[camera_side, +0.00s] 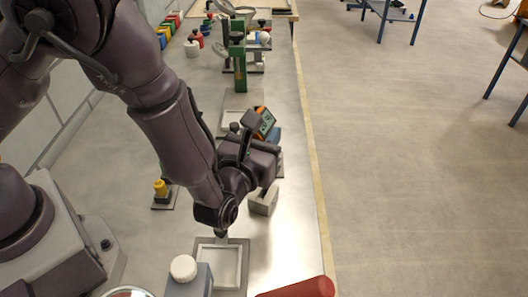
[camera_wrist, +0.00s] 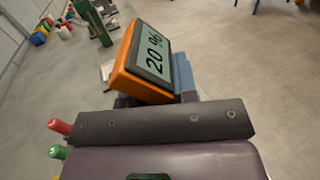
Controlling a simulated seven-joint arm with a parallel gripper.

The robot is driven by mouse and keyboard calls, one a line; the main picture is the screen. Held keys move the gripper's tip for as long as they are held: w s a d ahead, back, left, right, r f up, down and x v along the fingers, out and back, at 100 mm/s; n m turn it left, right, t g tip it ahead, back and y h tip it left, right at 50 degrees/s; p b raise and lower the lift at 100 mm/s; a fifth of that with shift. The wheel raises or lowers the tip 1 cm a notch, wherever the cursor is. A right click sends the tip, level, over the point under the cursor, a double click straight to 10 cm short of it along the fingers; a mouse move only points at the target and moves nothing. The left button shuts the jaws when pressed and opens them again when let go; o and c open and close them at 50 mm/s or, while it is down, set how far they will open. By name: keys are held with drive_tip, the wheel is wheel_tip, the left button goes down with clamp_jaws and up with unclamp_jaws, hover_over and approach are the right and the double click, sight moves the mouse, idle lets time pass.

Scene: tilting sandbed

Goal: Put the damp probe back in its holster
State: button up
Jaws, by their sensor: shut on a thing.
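A grey block (camera_side: 263,201) stands on the bench below my wrist. I cannot tell for sure which thing is the holster.
A white-rimmed tray (camera_side: 239,264) lies in front, beside a white-capped container (camera_side: 184,268) and a red cylinder (camera_side: 300,289). A yellow-topped knob (camera_side: 160,188) stands at left, a green post (camera_side: 238,65) behind. The bench edge (camera_side: 313,165) runs close at right.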

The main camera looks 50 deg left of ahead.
wheel_tip(320, 180, up, 12)
drive_tip(key=shift+f, duration=0.25)
idle(0.4)
drive_tip(key=w+a+f+n+g+y, duration=0.2)
drive_tip(key=w+a+f+y, duration=0.1)
drive_tip(key=f, duration=0.5)
drive_tip(key=w+a+f+n+g+y, duration=0.1)
drive_tip(key=w+a+f+n+y, duration=0.1)
drive_tip(key=w+a+f, duration=0.3)
drive_tip(key=shift+w+f+g+y, duration=0.4)
drive_tip(key=shift+w+f+y, duration=0.15)
drive_tip(key=shift+f, duration=0.9)
drive_tip(key=shift+f, duration=0.4)
drive_tip(key=shift+f, duration=1.35)
drive_tip(key=shift+f, duration=0.25)
